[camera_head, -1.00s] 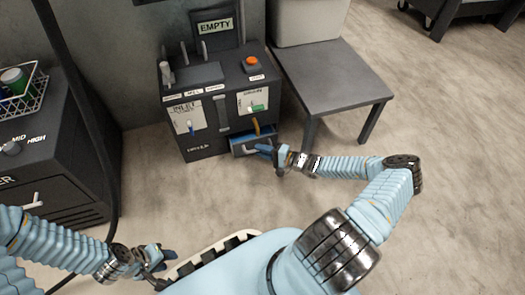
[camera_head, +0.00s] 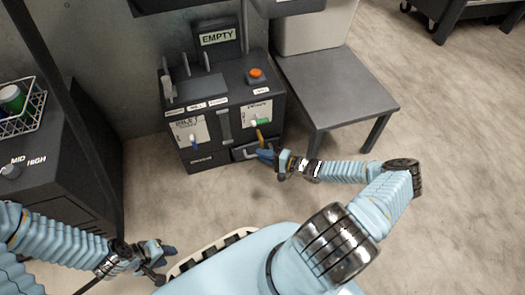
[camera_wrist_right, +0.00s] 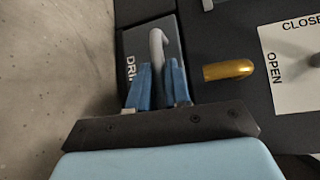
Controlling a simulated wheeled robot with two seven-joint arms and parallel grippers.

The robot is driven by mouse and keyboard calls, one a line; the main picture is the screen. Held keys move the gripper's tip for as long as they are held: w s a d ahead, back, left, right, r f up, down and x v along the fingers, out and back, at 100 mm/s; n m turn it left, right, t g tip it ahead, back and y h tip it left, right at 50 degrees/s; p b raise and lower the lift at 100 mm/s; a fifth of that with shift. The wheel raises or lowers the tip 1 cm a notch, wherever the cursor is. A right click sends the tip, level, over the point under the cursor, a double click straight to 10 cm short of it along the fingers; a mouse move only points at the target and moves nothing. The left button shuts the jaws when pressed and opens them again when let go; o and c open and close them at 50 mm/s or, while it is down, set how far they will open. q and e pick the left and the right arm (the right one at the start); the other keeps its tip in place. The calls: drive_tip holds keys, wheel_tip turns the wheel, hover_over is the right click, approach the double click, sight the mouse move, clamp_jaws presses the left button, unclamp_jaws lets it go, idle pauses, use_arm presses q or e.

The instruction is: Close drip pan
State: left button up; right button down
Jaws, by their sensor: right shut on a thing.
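The drip pan (camera_head: 242,153) is a dark grey drawer low on the right of the black cabinet's front. Its front sits close to the cabinet face; a small remaining gap cannot be ruled out. The right wrist view shows its front panel (camera_wrist_right: 133,45), partly lettered "DRI", and its grey bar handle (camera_wrist_right: 157,45). My right gripper (camera_head: 265,155) is at the drip pan, its blue fingers (camera_wrist_right: 160,85) shut on the handle from both sides. My left gripper (camera_head: 168,262) is low at the left, away from the cabinet; its finger gap is unclear.
A yellow lever (camera_head: 260,136) hangs just above the drip pan, near my right gripper; it also shows in the wrist view (camera_wrist_right: 228,70). A grey table (camera_head: 335,85) stands right of the cabinet. A dark unit with a wire basket (camera_head: 20,105) is at left. The floor in front is clear.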

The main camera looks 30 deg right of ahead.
drive_tip(key=c, duration=1.1)
unclamp_jaws()
drive_tip(key=shift+w+d, duration=0.1)
drive_tip(key=shift+w, duration=0.15)
drive_tip(key=shift+s, duration=0.1)
drive_tip(key=p+v, duration=0.2)
drive_tip(key=v, duration=1.1)
drive_tip(key=shift+s+d, duration=0.2)
drive_tip(key=shift+s, duration=0.1)
